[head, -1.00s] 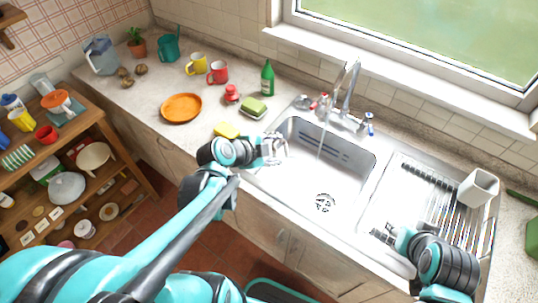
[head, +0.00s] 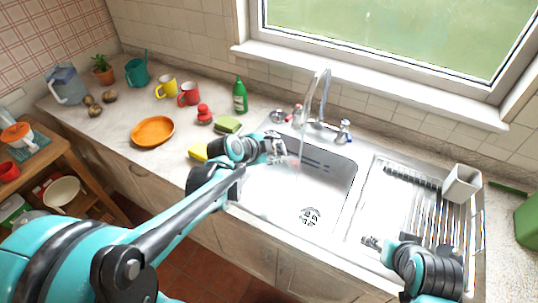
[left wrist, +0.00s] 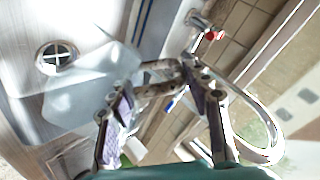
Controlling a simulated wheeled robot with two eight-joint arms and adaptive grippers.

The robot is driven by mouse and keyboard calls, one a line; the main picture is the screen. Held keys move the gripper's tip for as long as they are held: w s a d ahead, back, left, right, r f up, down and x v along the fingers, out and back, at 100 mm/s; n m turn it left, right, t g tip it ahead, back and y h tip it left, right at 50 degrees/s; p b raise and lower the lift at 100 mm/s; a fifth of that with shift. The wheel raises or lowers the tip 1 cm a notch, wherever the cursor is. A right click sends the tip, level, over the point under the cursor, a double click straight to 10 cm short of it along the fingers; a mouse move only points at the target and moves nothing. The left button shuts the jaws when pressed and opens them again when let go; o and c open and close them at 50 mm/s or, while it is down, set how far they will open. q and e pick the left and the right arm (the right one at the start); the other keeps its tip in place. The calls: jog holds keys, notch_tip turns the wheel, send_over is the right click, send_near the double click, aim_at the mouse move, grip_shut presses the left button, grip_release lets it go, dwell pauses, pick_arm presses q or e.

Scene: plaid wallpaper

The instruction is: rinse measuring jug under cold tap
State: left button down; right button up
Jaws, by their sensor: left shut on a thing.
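My left gripper (head: 276,149) is over the left side of the sink (head: 326,190). In the left wrist view the gripper (left wrist: 158,88) is shut on a clear, see-through measuring jug (left wrist: 88,92), whose body lies to the left of the fingers. The jug is hard to make out in the head view. The chrome tap (head: 321,88) arches over the sink, with a red-marked handle (head: 297,113) and a blue-marked handle (head: 345,129). A thin stream of water seems to fall from its spout, beside the gripper. My right gripper (head: 374,243) is low over the drainer; its fingers are too small to judge.
A ridged drainer (head: 385,215) with a white holder (head: 462,184) lies right of the sink. A yellow sponge (head: 198,152), a green sponge (head: 228,125), a green bottle (head: 240,96) and an orange plate (head: 153,131) stand on the left counter. A wooden shelf (head: 62,150) is at far left.

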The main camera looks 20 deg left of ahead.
jog(key=shift+f+b, duration=1.7)
jog(key=shift+f, duration=0.2)
pick_arm(q)
jog(key=w+d+f, duration=0.2)
jog(key=w+d, duration=0.1)
jog(key=w, duration=0.7)
jog(key=shift+w+d+f, duration=0.2)
jog(key=shift+d+f, duration=0.15)
jog(key=shift+s+d, duration=0.1)
jog(key=shift+d, duration=0.05)
jog(key=shift+s+d, duration=0.1)
jog(key=shift+d, duration=0.25)
jog(key=shift+a, duration=0.1)
pick_arm(e)
jog(key=shift+r, duration=0.1)
pick_arm(q)
jog(key=shift+w+a, duration=0.2)
jog(key=shift+a, duration=0.2)
